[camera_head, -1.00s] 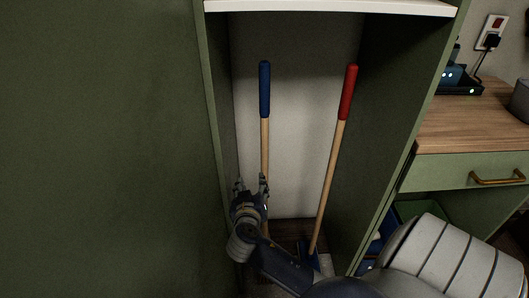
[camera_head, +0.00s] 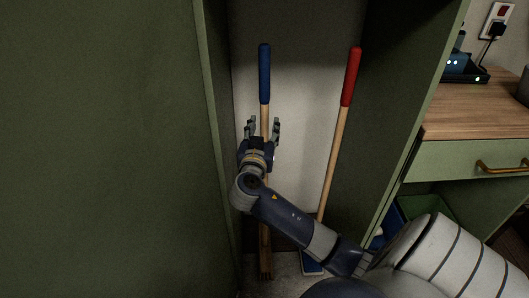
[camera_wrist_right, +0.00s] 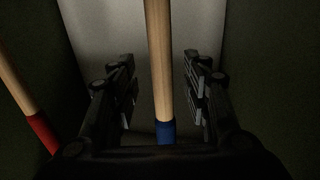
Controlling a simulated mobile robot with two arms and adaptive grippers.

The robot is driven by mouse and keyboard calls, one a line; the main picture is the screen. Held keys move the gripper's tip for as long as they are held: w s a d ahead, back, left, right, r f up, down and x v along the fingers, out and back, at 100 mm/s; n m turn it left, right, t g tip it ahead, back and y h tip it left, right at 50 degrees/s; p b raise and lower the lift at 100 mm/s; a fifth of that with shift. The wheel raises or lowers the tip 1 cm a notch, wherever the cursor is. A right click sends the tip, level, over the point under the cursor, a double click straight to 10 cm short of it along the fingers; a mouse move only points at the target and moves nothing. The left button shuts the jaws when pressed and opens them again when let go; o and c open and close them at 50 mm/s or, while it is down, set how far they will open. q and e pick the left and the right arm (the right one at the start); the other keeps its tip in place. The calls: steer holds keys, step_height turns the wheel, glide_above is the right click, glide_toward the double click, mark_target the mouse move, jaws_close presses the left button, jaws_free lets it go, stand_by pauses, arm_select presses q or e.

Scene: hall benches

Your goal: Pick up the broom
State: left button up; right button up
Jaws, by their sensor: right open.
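Two long wooden handles stand in the open green cabinet. One has a blue grip (camera_head: 264,75) and a brown lower end (camera_head: 265,262). The other has a red grip (camera_head: 351,78), leans slightly, and has a blue and pale head (camera_head: 313,267) at the floor. I cannot tell for certain which is the broom. My right gripper (camera_head: 263,127) is open around the blue-gripped handle, just below the grip. In the right wrist view the bare wood (camera_wrist_right: 160,60) runs between the two fingers, with a gap on each side. My left gripper is not in view.
The cabinet's left side panel (camera_head: 213,130) is close to my right gripper. A green wall or door (camera_head: 100,150) fills the left. On the right is a wooden counter (camera_head: 470,110) above a drawer (camera_head: 450,160), with bins below it.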

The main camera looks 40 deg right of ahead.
mark_target(264, 123)
steer(key=shift+x, duration=1.6)
steer(key=shift+a+r, duration=0.1)
jaws_close()
steer(key=shift+r, duration=0.15)
